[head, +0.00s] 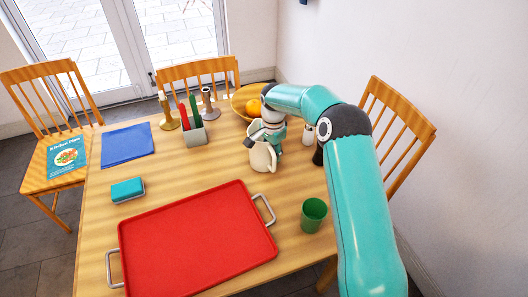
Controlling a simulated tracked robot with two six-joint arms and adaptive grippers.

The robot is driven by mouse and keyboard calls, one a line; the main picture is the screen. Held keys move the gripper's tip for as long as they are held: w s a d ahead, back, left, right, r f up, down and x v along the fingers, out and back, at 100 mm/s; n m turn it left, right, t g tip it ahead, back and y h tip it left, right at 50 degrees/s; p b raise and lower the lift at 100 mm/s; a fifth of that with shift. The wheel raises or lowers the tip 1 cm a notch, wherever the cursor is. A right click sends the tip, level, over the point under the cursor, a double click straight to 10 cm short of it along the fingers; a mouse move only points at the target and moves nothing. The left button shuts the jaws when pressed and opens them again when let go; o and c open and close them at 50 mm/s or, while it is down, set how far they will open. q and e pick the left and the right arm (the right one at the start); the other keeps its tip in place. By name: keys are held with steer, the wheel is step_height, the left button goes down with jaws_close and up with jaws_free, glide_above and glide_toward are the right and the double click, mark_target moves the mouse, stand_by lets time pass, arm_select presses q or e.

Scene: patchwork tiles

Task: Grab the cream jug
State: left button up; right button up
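The cream jug (261,159) stands upright on the wooden table, behind the red tray and right of the table's middle. My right arm comes in from the right, and its gripper (258,134) is right at the jug's top and far side. The fingertips are small and partly hidden by the jug and the wrist, so I cannot tell whether they touch it or how far apart they are. My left gripper is not in view.
A red tray (195,243) lies in front, with a green cup (313,214) right of it. A grey cutlery holder (194,137), candlesticks (208,104) and a fruit bowl (240,99) stand behind. A blue-teal box (127,190) and blue mat (126,145) lie left.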

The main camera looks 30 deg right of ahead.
steer(key=shift+c, duration=0.3)
jaws_close()
steer(key=shift+w+r, duration=0.1)
steer(key=shift+r, duration=0.15)
